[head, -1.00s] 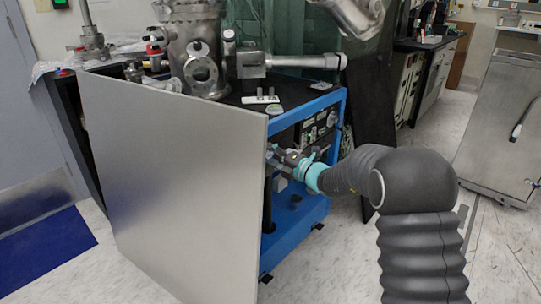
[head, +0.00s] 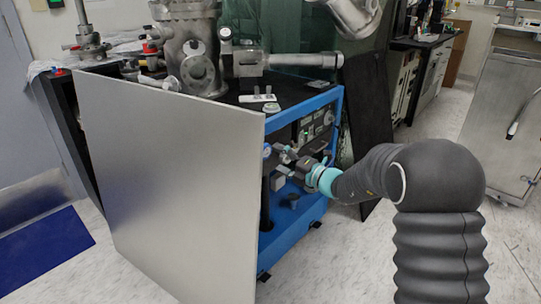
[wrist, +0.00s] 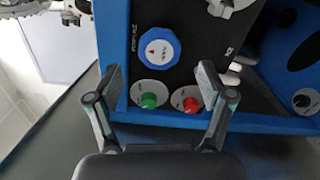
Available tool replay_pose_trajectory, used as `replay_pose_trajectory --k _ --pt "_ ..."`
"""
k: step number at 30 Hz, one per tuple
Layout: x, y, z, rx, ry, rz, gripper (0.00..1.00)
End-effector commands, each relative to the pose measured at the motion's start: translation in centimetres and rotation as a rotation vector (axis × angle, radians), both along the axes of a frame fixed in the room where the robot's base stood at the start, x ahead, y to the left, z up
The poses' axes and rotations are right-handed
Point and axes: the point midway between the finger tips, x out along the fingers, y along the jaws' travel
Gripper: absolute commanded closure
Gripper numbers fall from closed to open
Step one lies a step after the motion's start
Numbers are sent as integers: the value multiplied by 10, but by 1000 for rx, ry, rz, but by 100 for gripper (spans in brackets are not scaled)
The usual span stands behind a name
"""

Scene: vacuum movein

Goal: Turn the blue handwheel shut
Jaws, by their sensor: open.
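The blue handwheel (wrist: 160,48) shows in the wrist view as a round blue knob with a white label at its centre, on a dark panel with a blue frame. My gripper (wrist: 160,79) is open and empty. Its two fingers are spread toward the panel, with the handwheel beyond the tips and between their lines; I see no contact. In the head view, my gripper (head: 284,156) is beside the cart front, just right of the metal panel's edge. A small blue-rimmed disc there (head: 267,151) may be the handwheel.
A green knob (wrist: 148,100) and a red knob (wrist: 191,104) sit near the fingers. A large grey metal panel (head: 165,185) stands left of my gripper. The blue cart frame (head: 300,232) surrounds the equipment. Open floor lies in front and to the right.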

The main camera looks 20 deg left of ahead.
Motion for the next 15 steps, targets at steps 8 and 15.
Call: replay_pose_trajectory --k 8,15 --pt "-19 -47 0 0 1 -1 20" --pt "-26 -63 0 0 0 0 20"
